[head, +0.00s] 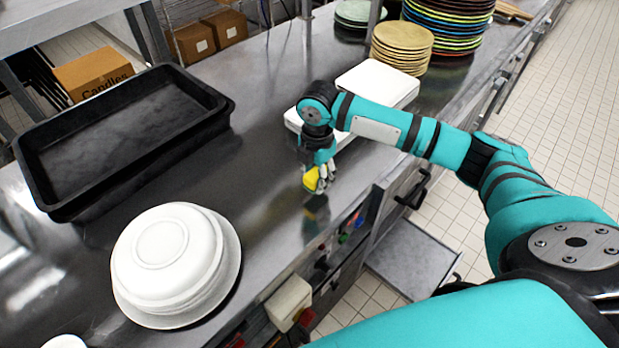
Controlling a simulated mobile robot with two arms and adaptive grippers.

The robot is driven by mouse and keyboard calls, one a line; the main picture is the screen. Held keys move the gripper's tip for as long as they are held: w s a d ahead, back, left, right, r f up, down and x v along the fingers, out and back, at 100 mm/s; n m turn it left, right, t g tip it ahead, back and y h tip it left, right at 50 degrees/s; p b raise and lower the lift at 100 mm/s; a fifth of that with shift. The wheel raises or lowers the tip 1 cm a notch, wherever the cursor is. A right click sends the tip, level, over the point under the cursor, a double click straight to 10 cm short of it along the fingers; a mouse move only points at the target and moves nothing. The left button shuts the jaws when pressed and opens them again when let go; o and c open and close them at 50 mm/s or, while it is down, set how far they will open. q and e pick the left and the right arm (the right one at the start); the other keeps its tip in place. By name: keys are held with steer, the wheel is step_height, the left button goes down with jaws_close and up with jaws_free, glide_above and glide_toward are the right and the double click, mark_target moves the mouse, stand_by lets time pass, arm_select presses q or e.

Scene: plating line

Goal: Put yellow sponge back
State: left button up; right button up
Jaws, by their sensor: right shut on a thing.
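The yellow sponge (312,180) is in my right gripper (320,181), whose fingers are shut on it. The gripper points down over the steel counter (262,190), near its front edge. I cannot tell whether the sponge touches the counter or is held just above it. The gripper's fingers hide part of the sponge. My left gripper is not in view.
White stacked plates and bowls (175,262) stand front left, with black trays (120,135) behind. A white slab-like item (378,84) lies behind my right arm. Tan plates (402,42) and colored plates (449,22) stand at the back. A drawer (412,258) is open below the counter.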

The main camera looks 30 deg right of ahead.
mark_target(310, 184)
steer(key=shift+w+a, duration=0.4)
steer(key=shift+w, duration=0.2)
step_height(310, 184, down, 3)
steer(key=shift+w+a+f+p, duration=0.1)
steer(key=shift+p, duration=0.7)
steer(key=shift+f, duration=0.3)
steer(key=shift+f, duration=0.15)
steer(key=o, duration=1.1)
step_height(310, 184, up, 12)
steer(key=shift+r+b, duration=0.25)
steer(key=shift+b, duration=0.75)
